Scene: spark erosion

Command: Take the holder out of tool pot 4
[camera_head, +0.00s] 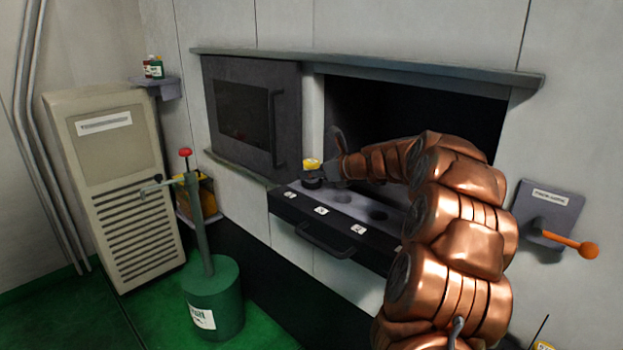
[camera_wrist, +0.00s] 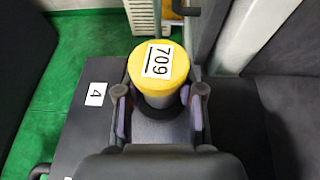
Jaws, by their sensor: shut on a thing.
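The holder (camera_wrist: 160,72) has a yellow cap marked 709 and a grey lower body, and stands upright between my fingers in the wrist view. Its yellow cap (camera_head: 311,163) also shows in the head view, over the left end of the dark drawer (camera_head: 305,220) of tool pots. A white label with a 4 (camera_wrist: 96,94) lies on the drawer left of the holder. My gripper (camera_wrist: 159,108) is shut on the holder, one finger each side. My gripper (camera_head: 326,172) points left in the head view. The holder's bottom and its pot are hidden; I cannot tell how deep it sits.
The drawer has a front handle (camera_head: 324,242). A dark door (camera_head: 252,110) stands behind left, beside a dark opening (camera_head: 400,110). A green pump-like device (camera_head: 212,290) stands left. An orange-knobbed lever (camera_head: 575,246) is at right.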

